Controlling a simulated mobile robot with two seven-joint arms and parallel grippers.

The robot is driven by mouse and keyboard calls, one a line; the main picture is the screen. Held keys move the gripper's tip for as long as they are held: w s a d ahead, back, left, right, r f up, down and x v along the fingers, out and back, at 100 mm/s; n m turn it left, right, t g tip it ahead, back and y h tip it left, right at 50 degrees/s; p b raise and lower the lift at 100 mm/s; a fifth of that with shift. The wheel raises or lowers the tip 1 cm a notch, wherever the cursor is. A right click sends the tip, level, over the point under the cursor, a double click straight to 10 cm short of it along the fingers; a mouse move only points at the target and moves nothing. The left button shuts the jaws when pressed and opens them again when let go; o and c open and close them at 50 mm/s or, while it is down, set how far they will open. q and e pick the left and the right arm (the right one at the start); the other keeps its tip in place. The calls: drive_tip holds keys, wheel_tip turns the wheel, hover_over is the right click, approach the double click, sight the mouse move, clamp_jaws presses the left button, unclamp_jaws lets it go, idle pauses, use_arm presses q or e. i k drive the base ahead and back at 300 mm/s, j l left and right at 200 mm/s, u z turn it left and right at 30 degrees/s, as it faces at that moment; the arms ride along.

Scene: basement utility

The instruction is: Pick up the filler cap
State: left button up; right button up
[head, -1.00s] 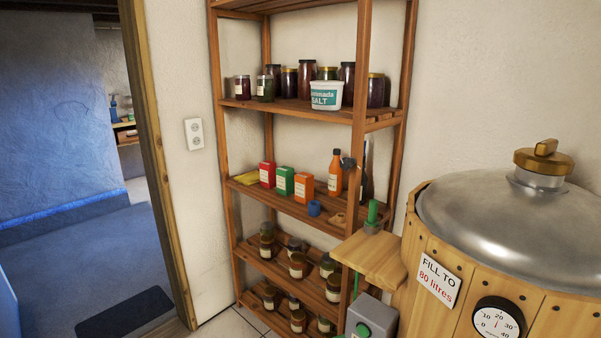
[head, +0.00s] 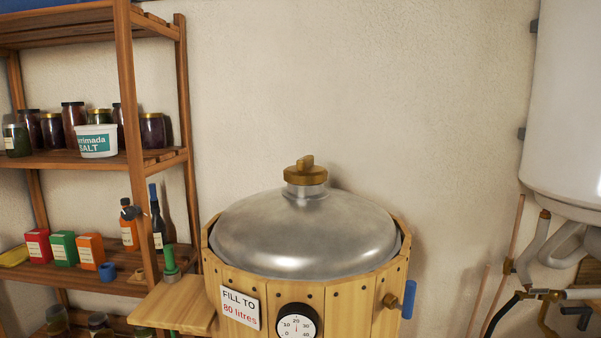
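Neither of my grippers shows in the head view.
A wooden shelf rack (head: 130,120) with jars, a salt tub (head: 96,141), boxes and bottles stands at the left. A small wooden side shelf (head: 172,308) adjoins the tub. A blue-handled tap (head: 408,299) sticks out at the tub's right. A white tank (head: 575,110) and pipes are at the far right.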

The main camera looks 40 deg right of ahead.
sight(304, 172)
drive_tip(key=i+j+z, duration=0.1)
drive_tip(key=z, duration=0.3)
drive_tip(key=j+z, duration=0.1)
drive_tip(key=z, duration=0.3)
drive_tip(key=i+j+z, duration=0.1)
drive_tip(key=z, duration=0.3)
drive_tip(key=j+z, duration=0.25)
drive_tip(key=j, duration=0.2)
drive_tip(key=j+z, duration=0.25)
drive_tip(key=j, duration=0.2)
drive_tip(key=j+z, duration=0.3)
drive_tip(key=j, duration=1.45)
drive_tip(key=k, duration=0.05)
